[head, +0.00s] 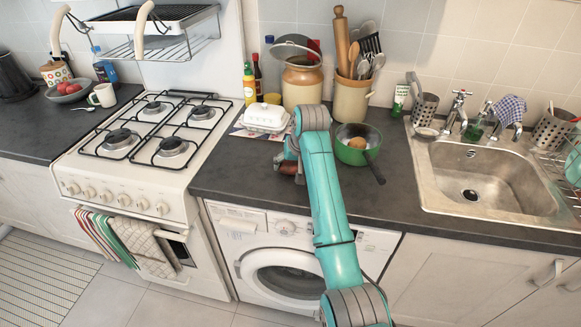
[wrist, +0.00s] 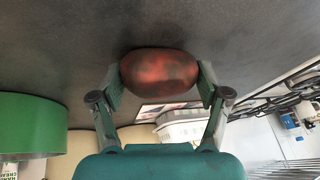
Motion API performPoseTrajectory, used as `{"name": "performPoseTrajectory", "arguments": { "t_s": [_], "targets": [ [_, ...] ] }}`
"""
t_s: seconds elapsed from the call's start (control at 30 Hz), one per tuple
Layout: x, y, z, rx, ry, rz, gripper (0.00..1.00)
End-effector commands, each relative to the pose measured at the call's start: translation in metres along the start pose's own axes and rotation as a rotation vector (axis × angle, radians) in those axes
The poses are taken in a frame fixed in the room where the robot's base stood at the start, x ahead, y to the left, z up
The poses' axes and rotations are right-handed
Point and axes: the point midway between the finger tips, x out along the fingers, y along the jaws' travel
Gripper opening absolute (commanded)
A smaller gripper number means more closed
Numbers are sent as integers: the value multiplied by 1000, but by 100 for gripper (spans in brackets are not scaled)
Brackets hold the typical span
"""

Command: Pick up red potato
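The red potato (wrist: 158,72) is a dark red, mottled oval between the two fingertips of my gripper (wrist: 162,84) in the wrist view. The pads press against its left and right ends, so the gripper is shut on it. In the head view, my gripper (head: 291,166) is low over the dark counter, in front of the white butter dish. The potato shows there as a small reddish-brown patch (head: 287,168), partly hidden by the gripper. I cannot tell whether it touches the counter.
A green pan (head: 355,157) with a yellowish item inside stands right of my arm, its handle pointing forward. The white butter dish (head: 265,117) and a utensil crock (head: 350,99) stand behind. The stove (head: 150,140) is left, the sink (head: 490,185) right.

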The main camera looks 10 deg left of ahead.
Motion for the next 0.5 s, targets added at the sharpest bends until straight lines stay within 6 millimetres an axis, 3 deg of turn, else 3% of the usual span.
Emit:
{"name": "performPoseTrajectory", "arguments": {
  "t_s": [0.33,0.5],
  "targets": [
    [-1,0,0,0,0,0,38],
    [-19,-3,-9,0,2,0,38]
  ]
}}
